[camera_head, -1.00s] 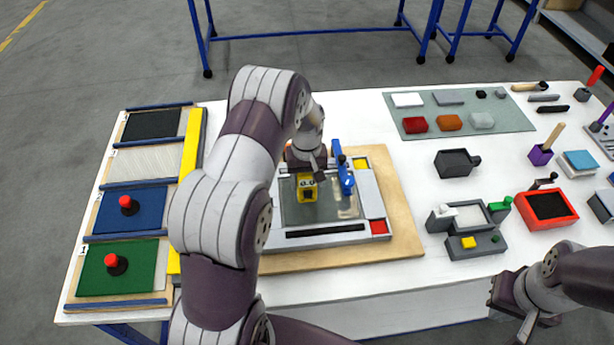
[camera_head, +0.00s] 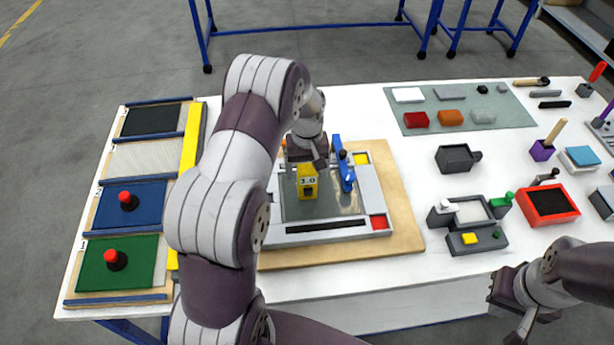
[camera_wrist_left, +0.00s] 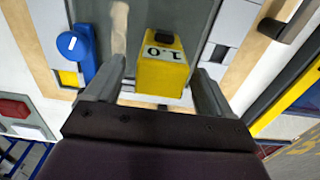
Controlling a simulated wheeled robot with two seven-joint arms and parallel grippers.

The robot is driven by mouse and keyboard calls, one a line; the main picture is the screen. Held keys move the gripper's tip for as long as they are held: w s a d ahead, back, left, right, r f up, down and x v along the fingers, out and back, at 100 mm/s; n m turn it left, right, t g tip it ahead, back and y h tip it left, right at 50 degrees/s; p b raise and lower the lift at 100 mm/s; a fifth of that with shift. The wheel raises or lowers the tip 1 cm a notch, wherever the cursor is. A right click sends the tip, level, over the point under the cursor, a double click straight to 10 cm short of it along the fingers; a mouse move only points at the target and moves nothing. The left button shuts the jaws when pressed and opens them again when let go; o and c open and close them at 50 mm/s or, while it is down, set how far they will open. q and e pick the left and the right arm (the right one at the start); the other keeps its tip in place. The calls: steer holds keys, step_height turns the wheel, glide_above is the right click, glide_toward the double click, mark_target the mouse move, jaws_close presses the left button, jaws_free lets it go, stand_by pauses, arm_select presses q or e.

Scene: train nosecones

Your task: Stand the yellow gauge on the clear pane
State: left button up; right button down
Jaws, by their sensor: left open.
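The yellow gauge (camera_head: 308,190), a block with a white number label, appears to stand upright on the clear pane (camera_head: 335,207). The pane lies in the grey framed fixture in the middle of the table. My left gripper (camera_head: 307,165) is over the gauge's far side, pointing down. In the left wrist view the gauge (camera_wrist_left: 161,78) sits between the two open fingers, with a gap visible on each side. The gauge's bottom contact is hard to see there. My right gripper (camera_head: 510,305) is at the lower right, away from the fixture; its fingers are unclear.
A blue lever-like part (camera_head: 343,170) stands close to the right of the gauge. Red-knobbed panels (camera_head: 117,258) lie to the left. Grey trays (camera_head: 470,215) and tools stand to the right.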

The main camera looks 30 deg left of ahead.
arm_select(q)
step_height(320, 180, up, 9)
steer(key=shift+s+d+f+b, duration=0.1)
steer(key=shift+d+b, duration=0.05)
steer(key=shift+b, duration=0.3)
steer(key=s+d+m, duration=0.3)
steer(key=s+d, duration=0.1)
steer(key=s, duration=0.5)
steer(key=s+d+m+t, duration=0.1)
steer(key=s+d+m, duration=0.3)
steer(key=s, duration=0.5)
steer(key=shift+s+d+f, duration=0.15)
steer(key=shift+s+d, duration=0.25)
steer(key=shift+d, duration=0.3)
steer(key=shift+s+d, duration=0.1)
